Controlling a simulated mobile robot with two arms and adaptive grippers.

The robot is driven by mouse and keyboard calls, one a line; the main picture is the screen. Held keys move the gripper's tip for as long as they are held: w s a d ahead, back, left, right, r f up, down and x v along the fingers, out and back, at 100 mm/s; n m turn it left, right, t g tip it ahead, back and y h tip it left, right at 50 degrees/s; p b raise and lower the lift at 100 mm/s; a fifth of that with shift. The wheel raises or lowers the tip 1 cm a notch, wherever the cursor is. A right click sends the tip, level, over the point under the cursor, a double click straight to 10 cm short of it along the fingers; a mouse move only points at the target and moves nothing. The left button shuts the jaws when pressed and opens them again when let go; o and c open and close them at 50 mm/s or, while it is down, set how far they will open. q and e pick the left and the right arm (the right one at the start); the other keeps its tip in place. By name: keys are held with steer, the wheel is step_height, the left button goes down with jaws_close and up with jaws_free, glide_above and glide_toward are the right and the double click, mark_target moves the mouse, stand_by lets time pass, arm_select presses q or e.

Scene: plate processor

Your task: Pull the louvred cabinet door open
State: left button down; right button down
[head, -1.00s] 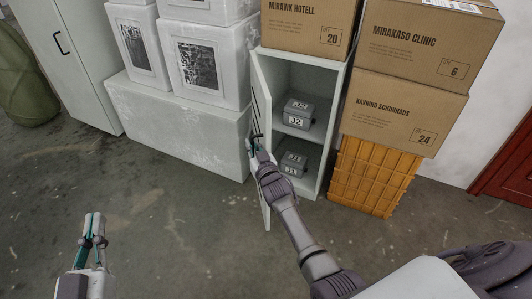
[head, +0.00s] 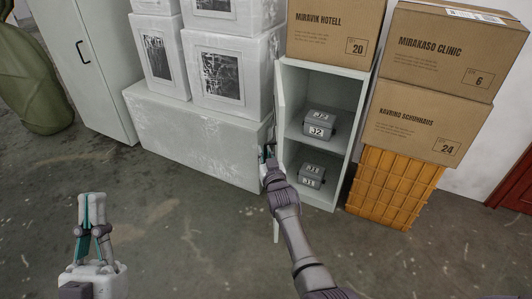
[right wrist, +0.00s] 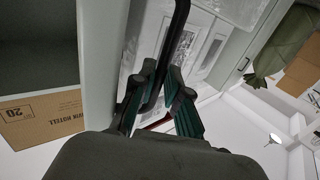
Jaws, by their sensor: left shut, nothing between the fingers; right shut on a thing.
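The pale cabinet door (head: 280,95) stands swung out from the left side of a small white cabinet (head: 353,125). It shows almost edge-on in the head view, so I cannot see its louvres. My right gripper (head: 268,152) is at the door's outer left side. In the right wrist view my right gripper (right wrist: 160,78) is shut around the black bar handle (right wrist: 178,30), with the door panel (right wrist: 98,65) at the left. My left gripper (head: 91,205) is shut and empty, above the floor at the lower left.
Grey boxes (head: 318,123) labelled J2 and J1 sit on the cabinet's shelves. White foam boxes (head: 195,135) stand close left of the door. Cartons (head: 427,120) on an orange crate (head: 390,190) stand right. The floor in front is clear.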

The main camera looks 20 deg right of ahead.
steer(key=c, duration=1.5)
jaws_free()
steer(key=shift+w+a+r, duration=0.25)
steer(key=shift+a+r, duration=0.05)
steer(key=shift+a, duration=0.1)
steer(key=shift+w+f, duration=0.1)
steer(key=shift+d+f, duration=0.15)
steer(key=shift+d, duration=0.05)
steer(key=s, duration=1.2)
steer(key=shift+a, duration=0.35)
